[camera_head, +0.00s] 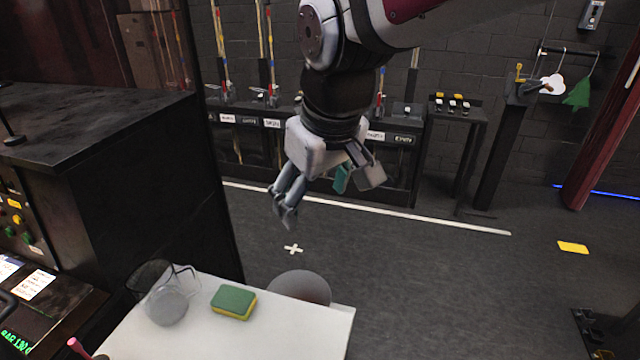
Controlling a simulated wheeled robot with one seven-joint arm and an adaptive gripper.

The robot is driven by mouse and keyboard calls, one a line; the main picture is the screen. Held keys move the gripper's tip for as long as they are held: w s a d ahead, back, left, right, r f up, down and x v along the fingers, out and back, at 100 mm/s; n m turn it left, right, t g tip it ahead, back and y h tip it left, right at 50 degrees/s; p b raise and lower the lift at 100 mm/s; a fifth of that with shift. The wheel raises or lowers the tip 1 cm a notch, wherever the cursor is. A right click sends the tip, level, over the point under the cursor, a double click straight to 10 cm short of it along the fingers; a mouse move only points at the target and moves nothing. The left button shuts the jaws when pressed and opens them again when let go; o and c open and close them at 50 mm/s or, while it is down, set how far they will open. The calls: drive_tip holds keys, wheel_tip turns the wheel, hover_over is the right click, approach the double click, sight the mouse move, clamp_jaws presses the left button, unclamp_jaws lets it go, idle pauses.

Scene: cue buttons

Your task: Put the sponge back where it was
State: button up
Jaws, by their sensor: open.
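The sponge (233,302), green on top with a yellow underside, lies flat on the white table (280,334) at the bottom of the head view. My gripper (322,200) hangs in the air above and to the right of the sponge in the picture. Its fingers are spread and nothing is between them. It is clearly apart from the sponge and the table.
A clear pitcher (168,303) stands on the table just left of the sponge. A round grey stool (300,287) is behind the table. A black cabinet (130,150) rises at the left. The table right of the sponge is bare.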

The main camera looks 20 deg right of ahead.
drive_tip(key=s+d+r+m+t, duration=0.1)
drive_tip(key=s+d+m, duration=0.2)
drive_tip(key=s, duration=0.8)
drive_tip(key=shift+d+r+t, duration=0.25)
drive_tip(key=shift+d+t, duration=0.05)
drive_tip(key=shift+d, duration=0.3)
